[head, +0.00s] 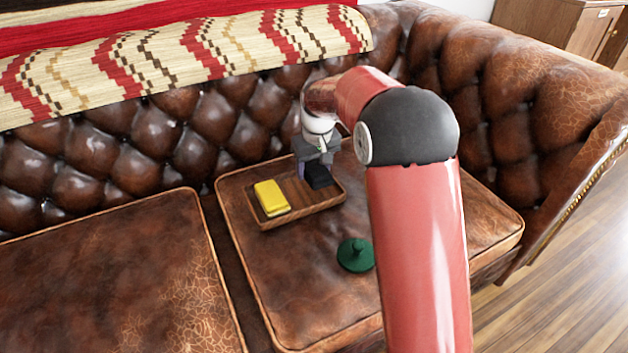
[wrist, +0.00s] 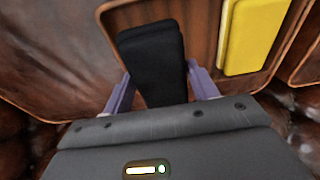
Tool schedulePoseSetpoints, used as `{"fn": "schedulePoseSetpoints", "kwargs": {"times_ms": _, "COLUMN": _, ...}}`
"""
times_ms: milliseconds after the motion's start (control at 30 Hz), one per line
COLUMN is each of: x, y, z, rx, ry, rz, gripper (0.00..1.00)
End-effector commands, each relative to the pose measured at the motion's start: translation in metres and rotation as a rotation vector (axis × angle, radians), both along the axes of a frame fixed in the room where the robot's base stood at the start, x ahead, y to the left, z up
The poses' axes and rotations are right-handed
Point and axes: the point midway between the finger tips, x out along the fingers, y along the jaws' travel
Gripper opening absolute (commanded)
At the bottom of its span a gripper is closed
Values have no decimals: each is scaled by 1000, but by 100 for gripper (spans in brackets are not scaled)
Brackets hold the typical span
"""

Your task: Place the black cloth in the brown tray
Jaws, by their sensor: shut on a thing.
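The black cloth (head: 318,175) is a small folded dark block at the right part of the brown tray (head: 297,213). In the wrist view the black cloth (wrist: 152,62) stands between the two purple fingers of my gripper (wrist: 160,88), over the tray (wrist: 203,30). My gripper (head: 312,168) is shut on the cloth, at the tray's back right. I cannot tell whether the cloth touches the tray floor. The fingertips are largely hidden in the head view.
A yellow folded cloth (head: 271,198) lies in the tray's left part. The tufted sofa back (head: 180,125) rises close behind. The left seat cushion (head: 110,275) is clear.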

Motion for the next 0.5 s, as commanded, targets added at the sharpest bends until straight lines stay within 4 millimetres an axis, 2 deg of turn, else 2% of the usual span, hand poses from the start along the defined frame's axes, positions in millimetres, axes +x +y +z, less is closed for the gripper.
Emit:
{"fn": "schedulePoseSetpoints", "kwargs": {"times_ms": 300, "x": 0, "y": 0, "z": -41, "rx": -1, "ry": 2, "rz": 0, "gripper": 37}}
{"fn": "schedulePoseSetpoints", "kwargs": {"times_ms": 500, "x": 0, "y": 0, "z": -41, "rx": 0, "ry": 0, "rz": 0, "gripper": 37}}
